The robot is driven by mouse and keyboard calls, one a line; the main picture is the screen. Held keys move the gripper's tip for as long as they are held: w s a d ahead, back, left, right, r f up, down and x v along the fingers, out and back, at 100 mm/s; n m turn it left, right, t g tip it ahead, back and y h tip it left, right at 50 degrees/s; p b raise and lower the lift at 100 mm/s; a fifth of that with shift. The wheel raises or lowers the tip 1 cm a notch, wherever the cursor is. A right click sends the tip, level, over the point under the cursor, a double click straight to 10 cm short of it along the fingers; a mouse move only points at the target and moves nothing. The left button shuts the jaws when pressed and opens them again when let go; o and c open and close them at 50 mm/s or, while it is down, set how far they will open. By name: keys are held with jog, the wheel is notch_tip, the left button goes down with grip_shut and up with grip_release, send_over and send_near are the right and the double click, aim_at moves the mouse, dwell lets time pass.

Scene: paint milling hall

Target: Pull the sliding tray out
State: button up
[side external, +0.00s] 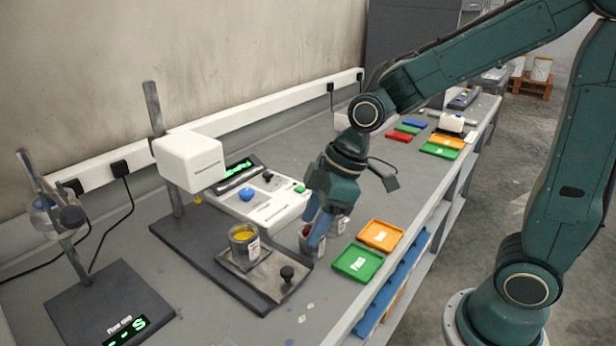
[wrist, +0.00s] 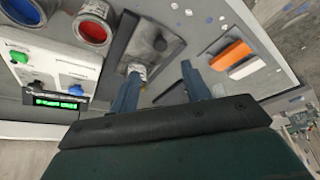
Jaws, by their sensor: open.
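The sliding tray (side external: 250,281) is a flat metal plate with a dark knob (side external: 287,274), on a dark base in the side view. A can of yellow paint (side external: 244,245) stands on its back part. In the wrist view, a grey plate that looks like the tray (wrist: 171,57) carries a dark knob (wrist: 160,43) beyond my fingertips. My gripper (side external: 317,232) points down, open and empty, behind and right of the knob, apart from it. It overlaps a red paint can (side external: 305,240) in the side view. It also shows in the wrist view (wrist: 161,72).
A white head (side external: 189,161) on a post overhangs the base. A white control box (side external: 265,202) stands beside it. Green (side external: 357,263) and orange (side external: 381,235) flat trays lie near the bench edge.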

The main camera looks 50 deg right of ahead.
jog(key=v, duration=0.3)
jog(key=shift+s+r, duration=0.1)
dwell(0.4)
jog(key=s+d+r+m+t+h, duration=0.1)
jog(key=s+d+r+m, duration=0.2)
jog(key=s, duration=0.3)
jog(key=s+d+r+m+t+h, duration=0.1)
jog(key=s+d+r+m+h, duration=0.1)
jog(key=s+d+m, duration=0.2)
jog(key=s+m, duration=0.2)
jog(key=s, duration=0.1)
jog(key=shift+s+d+r, duration=0.2)
jog(key=shift+d+r, duration=0.05)
jog(key=shift+r, duration=0.1)
